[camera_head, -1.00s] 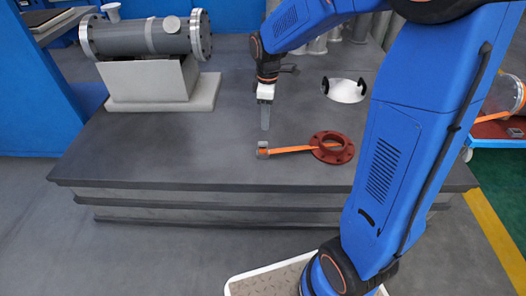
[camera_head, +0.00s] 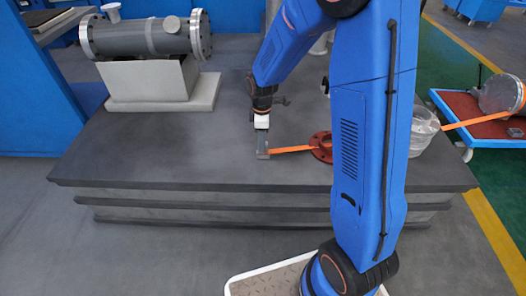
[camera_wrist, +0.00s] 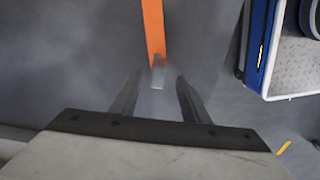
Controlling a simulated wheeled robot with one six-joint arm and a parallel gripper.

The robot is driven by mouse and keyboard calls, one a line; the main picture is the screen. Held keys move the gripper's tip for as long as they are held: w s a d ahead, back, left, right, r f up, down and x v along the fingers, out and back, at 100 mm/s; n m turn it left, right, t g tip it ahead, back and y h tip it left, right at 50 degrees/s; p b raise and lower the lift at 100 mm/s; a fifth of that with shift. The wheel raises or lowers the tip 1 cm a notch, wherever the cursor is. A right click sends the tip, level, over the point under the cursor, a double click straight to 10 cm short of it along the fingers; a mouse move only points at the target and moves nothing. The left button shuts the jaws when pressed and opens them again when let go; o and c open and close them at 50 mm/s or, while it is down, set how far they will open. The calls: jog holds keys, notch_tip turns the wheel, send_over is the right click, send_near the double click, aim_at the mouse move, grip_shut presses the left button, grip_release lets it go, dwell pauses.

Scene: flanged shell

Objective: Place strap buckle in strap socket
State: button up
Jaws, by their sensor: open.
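The strap buckle (camera_head: 263,155) is a small grey piece at the left end of an orange strap (camera_head: 292,149) on the dark table. The strap runs right to a red flanged ring (camera_head: 321,146), partly hidden by my arm. I cannot pick out the strap socket.
A grey flanged cylinder (camera_head: 145,38) rests on a pale block (camera_head: 150,80) at the back left. A red cart (camera_head: 470,118) at the right bears a flanged vessel (camera_head: 500,94) with another orange strap (camera_head: 480,121). The left and front table top is clear.

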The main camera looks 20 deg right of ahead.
aim_at(259, 155)
jog(key=shift+w+d+f, duration=0.1)
jog(key=shift+f, duration=1.5)
jog(key=shift+d+f, duration=0.1)
jog(key=shift+f, duration=1.5)
grip_shut()
